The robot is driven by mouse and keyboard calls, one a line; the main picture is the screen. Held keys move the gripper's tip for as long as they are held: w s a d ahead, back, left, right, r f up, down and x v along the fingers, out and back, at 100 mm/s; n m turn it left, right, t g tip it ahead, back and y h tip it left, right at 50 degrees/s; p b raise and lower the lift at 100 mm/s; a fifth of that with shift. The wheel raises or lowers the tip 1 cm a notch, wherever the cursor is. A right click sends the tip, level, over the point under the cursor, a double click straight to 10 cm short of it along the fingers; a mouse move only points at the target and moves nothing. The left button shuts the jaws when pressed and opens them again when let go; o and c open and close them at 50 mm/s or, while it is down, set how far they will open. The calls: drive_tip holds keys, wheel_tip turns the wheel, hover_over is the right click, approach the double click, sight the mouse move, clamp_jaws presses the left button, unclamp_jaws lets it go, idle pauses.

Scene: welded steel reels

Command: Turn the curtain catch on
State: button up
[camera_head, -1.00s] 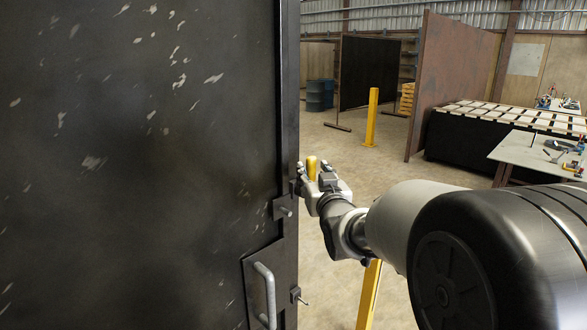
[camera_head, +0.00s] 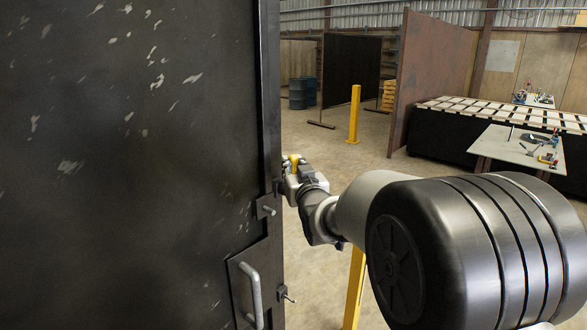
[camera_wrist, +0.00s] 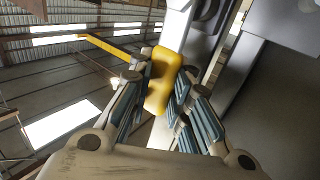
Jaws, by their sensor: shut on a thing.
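A yellow handle (camera_head: 294,161), which I take to be the curtain catch, shows just right of the dark steel panel's (camera_head: 130,170) edge. In the wrist view the yellow handle (camera_wrist: 162,78) stands between my two blue-padded fingers, beside a grey metal bar. My gripper (camera_head: 291,166) is shut on the yellow handle at the panel edge. The handle's base and pivot are hidden behind my gripper and the panel edge, so I cannot tell how far it is turned.
The black panel fills the left, with a grey pull handle (camera_head: 251,290) and a small bolt (camera_head: 266,208). A yellow post (camera_head: 354,115) stands behind my arm. A tool table (camera_head: 520,148) is at the right. Open concrete floor lies between.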

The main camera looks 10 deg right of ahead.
clamp_jaws()
drive_tip(key=b, duration=0.2)
drive_tip(key=n+b, duration=0.1)
drive_tip(key=b, duration=0.1)
drive_tip(key=shift+s+a+f+t, duration=0.15)
drive_tip(key=shift+a+f+t, duration=0.15)
drive_tip(key=shift+f, duration=0.1)
drive_tip(key=n+b, duration=0.1)
drive_tip(key=b, duration=0.1)
drive_tip(key=a+t+b, duration=0.1)
drive_tip(key=b, duration=0.2)
drive_tip(key=shift+s+r+n, duration=0.1)
drive_tip(key=shift+s+n, duration=0.25)
drive_tip(key=shift+n, duration=0.05)
drive_tip(key=o, duration=0.7)
unclamp_jaws()
drive_tip(key=shift+r, duration=0.15)
